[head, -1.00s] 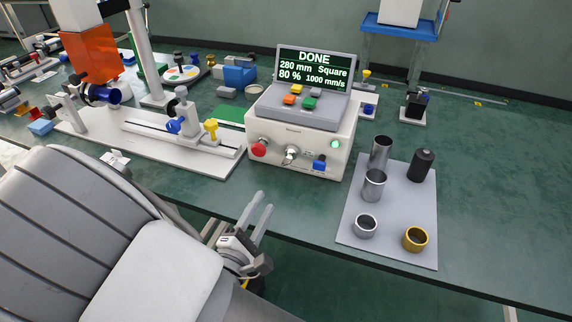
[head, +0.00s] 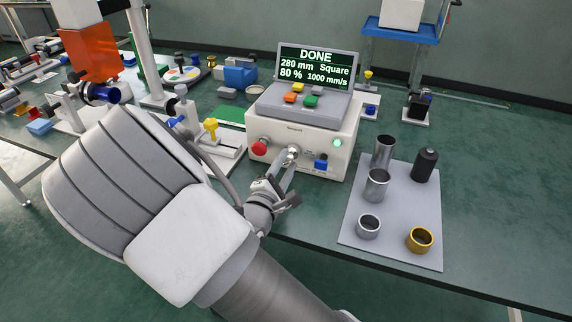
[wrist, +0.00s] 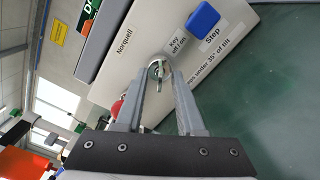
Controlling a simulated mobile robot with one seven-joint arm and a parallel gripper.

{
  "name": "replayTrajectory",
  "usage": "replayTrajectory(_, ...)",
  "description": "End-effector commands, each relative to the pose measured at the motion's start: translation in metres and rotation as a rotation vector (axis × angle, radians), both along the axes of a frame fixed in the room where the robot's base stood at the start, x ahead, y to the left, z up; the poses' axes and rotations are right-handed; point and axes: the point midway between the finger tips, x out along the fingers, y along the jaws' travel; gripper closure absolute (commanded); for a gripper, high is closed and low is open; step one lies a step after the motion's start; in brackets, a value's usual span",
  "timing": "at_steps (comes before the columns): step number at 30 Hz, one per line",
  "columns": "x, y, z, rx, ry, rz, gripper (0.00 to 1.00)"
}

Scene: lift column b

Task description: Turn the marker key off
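The marker key (wrist: 158,71) is a small silver key in a round lock on the front of the white Norquell control box (head: 316,143). A label beside it in the wrist view reads "Key off / on". My gripper (wrist: 165,84) points at the key, with its two grey fingers either side of it. A gap shows between the fingers, and I see no clear grip on the key. In the head view my gripper (head: 289,168) is right in front of the lock and partly hides the key. The key's exact setting is hard to read.
A red button (head: 259,148) is left of the key and a blue Step switch (head: 320,164) right of it. A green lamp (head: 338,143) is lit; the screen (head: 316,67) reads DONE. A grey mat (head: 405,253) with metal cups lies to the right.

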Motion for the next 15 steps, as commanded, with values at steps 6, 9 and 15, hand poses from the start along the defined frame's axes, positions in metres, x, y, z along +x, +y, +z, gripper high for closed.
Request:
replayTrajectory(6,-0.0003,0.0002,0.0000,0.000,0.000,0.000,0.82)
replayTrajectory(9,-0.0003,0.0003,0.0000,0.000,0.000,0.000,1.00)
replayTrajectory(15,-0.0005,0.0004,-0.0001,0.000,0.000,0.000,1.00)
